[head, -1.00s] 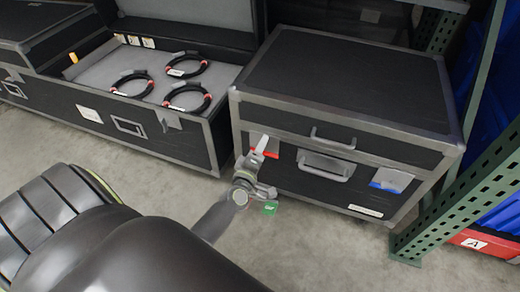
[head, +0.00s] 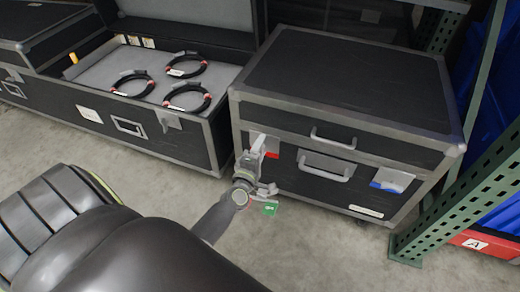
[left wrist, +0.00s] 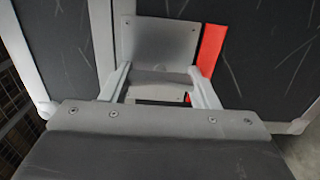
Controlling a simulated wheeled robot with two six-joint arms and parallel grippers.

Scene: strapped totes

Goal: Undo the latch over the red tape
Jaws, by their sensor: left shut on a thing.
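The closed black case (head: 345,85) stands at the right in the head view. Its left latch is beside the red tape (head: 272,154); the tape also shows in the left wrist view (left wrist: 211,50). The latch's metal plate (left wrist: 160,42) is on the case front, left of the tape. My left gripper (head: 255,158) is at this latch, its two fingers (left wrist: 162,86) shut on the latch lever below the plate. The gripper partly hides the latch in the head view. A second latch (head: 396,178) sits over blue tape (head: 378,185). My right gripper is out of view.
An open case (head: 190,145) with several black cable coils (head: 188,97) stands to the left, close beside the closed case. A green rack post (head: 470,170) rises at the right. A handle (head: 326,168) sits between the two latches. The floor in front (head: 330,245) is clear.

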